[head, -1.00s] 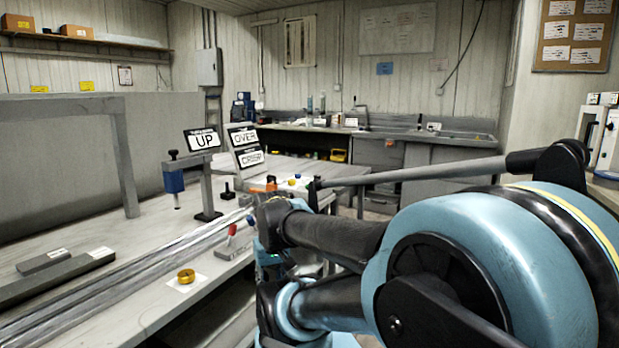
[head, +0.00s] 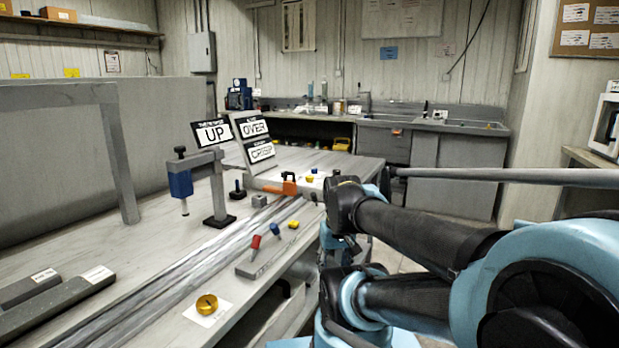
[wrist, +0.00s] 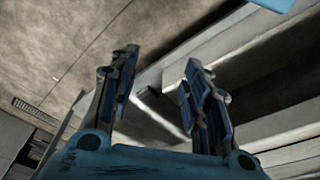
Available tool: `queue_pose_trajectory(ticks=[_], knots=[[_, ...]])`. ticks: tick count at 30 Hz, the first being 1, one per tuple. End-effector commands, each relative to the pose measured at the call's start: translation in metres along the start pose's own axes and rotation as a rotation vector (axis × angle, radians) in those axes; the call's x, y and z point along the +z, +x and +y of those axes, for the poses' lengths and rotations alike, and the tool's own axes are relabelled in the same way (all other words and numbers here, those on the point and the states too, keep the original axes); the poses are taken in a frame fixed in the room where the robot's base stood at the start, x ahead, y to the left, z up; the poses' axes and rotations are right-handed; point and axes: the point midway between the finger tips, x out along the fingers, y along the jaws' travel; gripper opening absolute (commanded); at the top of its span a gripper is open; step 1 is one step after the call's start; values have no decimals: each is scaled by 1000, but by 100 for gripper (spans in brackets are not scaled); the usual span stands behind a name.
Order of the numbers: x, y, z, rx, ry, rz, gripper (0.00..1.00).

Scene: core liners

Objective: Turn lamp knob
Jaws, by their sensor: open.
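No part is plainly marked as the lamp knob, and I cannot tell which one it is. A round yellow knob (head: 206,303) sits on a white plate at the bench's near edge. Red (head: 256,241), blue (head: 275,229) and small yellow (head: 293,224) knobs stand in a row on a grey strip. My gripper (wrist: 158,65) is open and empty in the wrist view, over grey surfaces with no knob visible. In the head view its fingers cannot be made out.
Grey rails (head: 170,270) run along the bench (head: 130,245). Dark bars (head: 65,295) lie at left. A grey frame (head: 118,150) and the UP (head: 212,133) and OVER (head: 254,129) signs stand on it. An orange clamp (head: 290,184) is farther back. Floor shows right of the bench.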

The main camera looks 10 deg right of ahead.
Motion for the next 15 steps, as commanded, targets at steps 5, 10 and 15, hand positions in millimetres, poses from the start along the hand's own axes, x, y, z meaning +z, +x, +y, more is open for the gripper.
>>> queue_pose_trajectory(ticks=[5, 10, 15], knots=[[-16, -22, 0, 0, 22, -7, 49], [-64, -66, 3, 0, 69, -27, 49], [-119, -108, 4, 2, 123, -49, 49]])
